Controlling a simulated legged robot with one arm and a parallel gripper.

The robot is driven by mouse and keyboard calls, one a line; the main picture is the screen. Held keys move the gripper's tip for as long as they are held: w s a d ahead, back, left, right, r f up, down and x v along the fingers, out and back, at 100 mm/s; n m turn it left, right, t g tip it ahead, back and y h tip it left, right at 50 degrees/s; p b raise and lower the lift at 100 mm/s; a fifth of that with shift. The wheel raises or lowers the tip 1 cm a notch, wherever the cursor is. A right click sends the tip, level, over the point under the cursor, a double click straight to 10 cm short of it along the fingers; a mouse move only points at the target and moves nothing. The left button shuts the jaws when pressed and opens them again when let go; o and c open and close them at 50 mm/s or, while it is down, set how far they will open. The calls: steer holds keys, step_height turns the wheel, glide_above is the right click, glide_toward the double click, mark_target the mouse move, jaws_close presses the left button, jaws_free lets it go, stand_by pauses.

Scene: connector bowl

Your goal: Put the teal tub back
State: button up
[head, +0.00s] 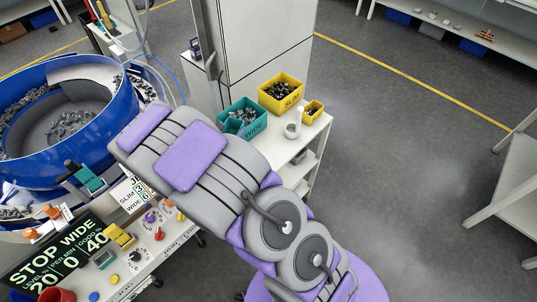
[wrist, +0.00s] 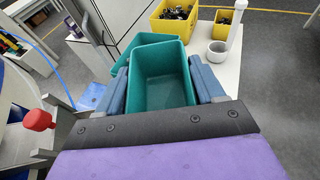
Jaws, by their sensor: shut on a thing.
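In the wrist view, my gripper (wrist: 160,66) is shut on a small teal tub (wrist: 162,94), with one blue-grey finger on each side. The tub is open at the top and looks empty. A larger teal bin (wrist: 122,50) stands just behind and to the left of it. In the head view, the small teal tub (head: 233,127) shows at the near side of the larger teal bin (head: 256,127), which holds dark parts. My arm covers the gripper there. I cannot tell whether the tub touches the white shelf top.
A yellow bin marked SLIM (head: 284,104), a small yellow tub (head: 313,108) and a white cup-like holder (head: 292,130) stand right of the teal bin on the white shelf (head: 310,134). A tall grey cabinet (head: 265,40) rises behind. A blue bowl feeder (head: 120,105) is at left.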

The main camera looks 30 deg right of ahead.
steer(key=s+d+f+m+g+h, duration=0.25)
steer(key=s+d+f, duration=0.2)
steer(key=s, duration=0.25)
steer(key=s+d+f+m+g+h, duration=0.1)
steer(key=s+d+f+m+g, duration=0.2)
steer(key=s+f, duration=0.35)
steer(key=shift+n, duration=0.25)
steer(key=w+d, duration=0.2)
steer(key=w, duration=0.2)
steer(key=w+d+f+b, duration=0.1)
steer(key=w+d, duration=0.1)
steer(key=w, duration=0.2)
steer(key=w+d+b, duration=0.1)
steer(key=w+d, duration=0.1)
steer(key=w, duration=0.2)
steer(key=shift+w+d+f, duration=0.15)
steer(key=shift+w+d, duration=0.05)
steer(key=shift+d, duration=0.2)
steer(key=shift+w, duration=0.4)
steer(key=shift+w+f, duration=0.2)
steer(key=shift+w, duration=0.1)
steer(key=shift+a+f+b, duration=0.2)
steer(key=shift+f+b, duration=0.3)
steer(key=shift+f, duration=0.7)
steer(key=shift+d+f, duration=0.25)
steer(key=shift+f, duration=0.15)
steer(key=shift+d, duration=0.15)
